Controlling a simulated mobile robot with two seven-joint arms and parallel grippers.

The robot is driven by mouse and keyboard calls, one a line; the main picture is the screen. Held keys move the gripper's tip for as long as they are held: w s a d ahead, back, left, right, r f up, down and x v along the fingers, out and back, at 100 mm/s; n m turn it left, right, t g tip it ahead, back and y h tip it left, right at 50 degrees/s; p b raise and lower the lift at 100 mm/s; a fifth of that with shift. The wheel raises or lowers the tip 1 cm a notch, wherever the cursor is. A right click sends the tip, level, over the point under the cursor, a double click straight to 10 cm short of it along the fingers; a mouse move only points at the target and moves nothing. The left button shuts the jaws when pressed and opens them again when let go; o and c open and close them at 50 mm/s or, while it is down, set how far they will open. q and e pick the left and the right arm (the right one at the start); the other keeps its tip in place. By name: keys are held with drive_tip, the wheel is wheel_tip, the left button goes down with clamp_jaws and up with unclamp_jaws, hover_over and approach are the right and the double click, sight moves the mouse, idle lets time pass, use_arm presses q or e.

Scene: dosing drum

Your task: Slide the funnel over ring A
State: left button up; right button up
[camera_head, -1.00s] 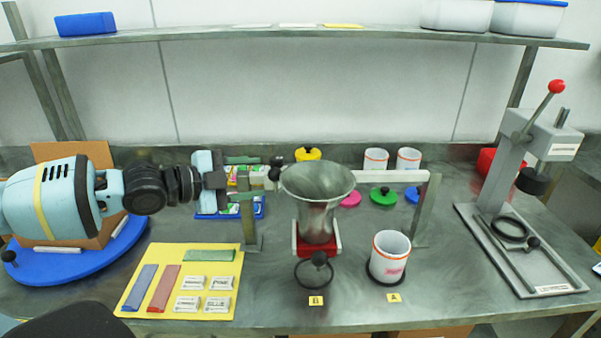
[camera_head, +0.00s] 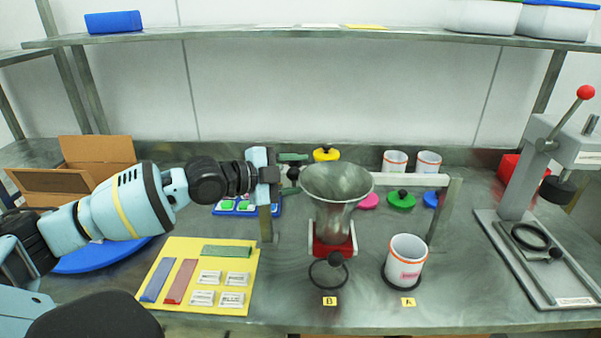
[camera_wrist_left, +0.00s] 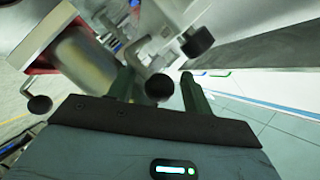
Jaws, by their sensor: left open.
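The metal funnel (camera_head: 336,185) hangs at the white rail (camera_head: 405,179), on a red and white carriage (camera_head: 333,250), behind and above ring B (camera_head: 325,275). Ring A (camera_head: 390,283), to its right, holds a white cup (camera_head: 406,260) with an orange band. A black knob (camera_head: 292,173) sticks out left of the funnel. My left gripper (camera_head: 291,172) is open at this knob. In the left wrist view the knob (camera_wrist_left: 159,87) appears between the two green fingers (camera_wrist_left: 158,88); I cannot tell if they touch it. My right gripper is out of view.
Labels B (camera_head: 329,301) and A (camera_head: 408,302) mark the table front. A yellow mat (camera_head: 245,258) with blocks lies left. A lever press (camera_head: 530,200) stands right. White cups (camera_head: 428,162) and coloured lids (camera_head: 401,200) stand behind the rail. Rail posts (camera_head: 443,215) flank the funnel.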

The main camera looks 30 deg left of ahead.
use_arm(q)
drive_tip(key=shift+w+d+f, duration=0.1)
drive_tip(key=shift+w+d, duration=0.15)
drive_tip(key=shift+w, duration=0.2)
clamp_jaws()
